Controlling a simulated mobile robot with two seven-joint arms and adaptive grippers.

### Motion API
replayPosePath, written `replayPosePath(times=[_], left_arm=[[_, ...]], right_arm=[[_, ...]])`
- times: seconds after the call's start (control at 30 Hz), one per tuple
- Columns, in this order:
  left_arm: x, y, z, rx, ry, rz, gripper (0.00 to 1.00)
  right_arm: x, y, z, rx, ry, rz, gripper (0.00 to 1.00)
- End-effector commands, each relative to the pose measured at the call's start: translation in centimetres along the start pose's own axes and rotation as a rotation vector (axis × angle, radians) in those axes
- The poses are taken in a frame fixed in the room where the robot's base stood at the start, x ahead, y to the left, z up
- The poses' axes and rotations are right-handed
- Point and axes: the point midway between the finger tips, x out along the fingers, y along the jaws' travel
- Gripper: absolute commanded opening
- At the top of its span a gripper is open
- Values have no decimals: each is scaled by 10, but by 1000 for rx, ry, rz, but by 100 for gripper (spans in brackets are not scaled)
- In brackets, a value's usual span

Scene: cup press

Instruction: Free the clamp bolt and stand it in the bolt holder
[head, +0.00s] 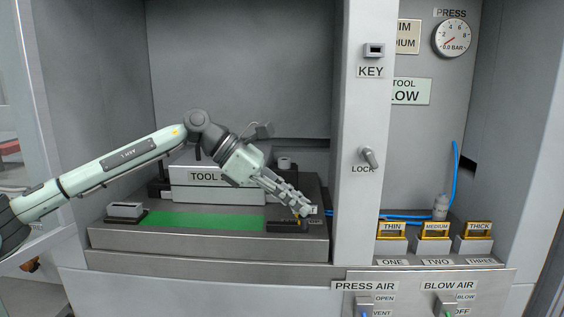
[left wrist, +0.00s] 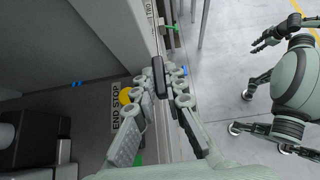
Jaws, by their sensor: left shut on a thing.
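My left gripper (head: 308,211) reaches over the right end of the press bed (head: 200,248), close to a low dark block (head: 282,226) there. In the left wrist view its two fingers (left wrist: 170,84) are shut on a dark grey, rounded bar-shaped piece, which I take for the clamp bolt (left wrist: 160,76). Its lower part is hidden, so I cannot tell whether it is clear of everything below. A yellow round part (left wrist: 126,96) lies beside the left finger, next to the END STOP label (left wrist: 116,122). I cannot pick out the bolt holder with certainty. My right gripper does not show.
A green strip (head: 200,221) runs along the bed, with a grey block (head: 125,210) at its left. The TOOL block (head: 218,185) stands behind. A pillar (head: 367,215) rises to the right of the gripper. Three yellow-handled gauge blocks (head: 435,240) stand beyond it.

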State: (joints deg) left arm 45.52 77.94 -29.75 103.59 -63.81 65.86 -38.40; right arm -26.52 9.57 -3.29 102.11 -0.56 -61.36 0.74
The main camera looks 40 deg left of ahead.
Motion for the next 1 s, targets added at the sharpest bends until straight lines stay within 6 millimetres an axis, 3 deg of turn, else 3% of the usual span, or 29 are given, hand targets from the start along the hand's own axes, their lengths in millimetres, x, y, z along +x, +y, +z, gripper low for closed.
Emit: replayPosePath(times=[0.03, 0.2, 0.6, 0.67, 1.0], left_arm=[[19, -17, -13, -4, 11, -5, 0], [67, -57, -35, -12, 6, 8, 0], [140, -117, -69, -24, -1, 26, 0], [149, -125, -73, -26, -3, 29, 0], [153, -127, -66, -11, -8, 16, 0]], right_arm=[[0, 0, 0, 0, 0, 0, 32], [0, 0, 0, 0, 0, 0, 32], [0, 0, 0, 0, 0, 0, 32], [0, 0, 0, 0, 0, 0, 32], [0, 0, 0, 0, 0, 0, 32]])
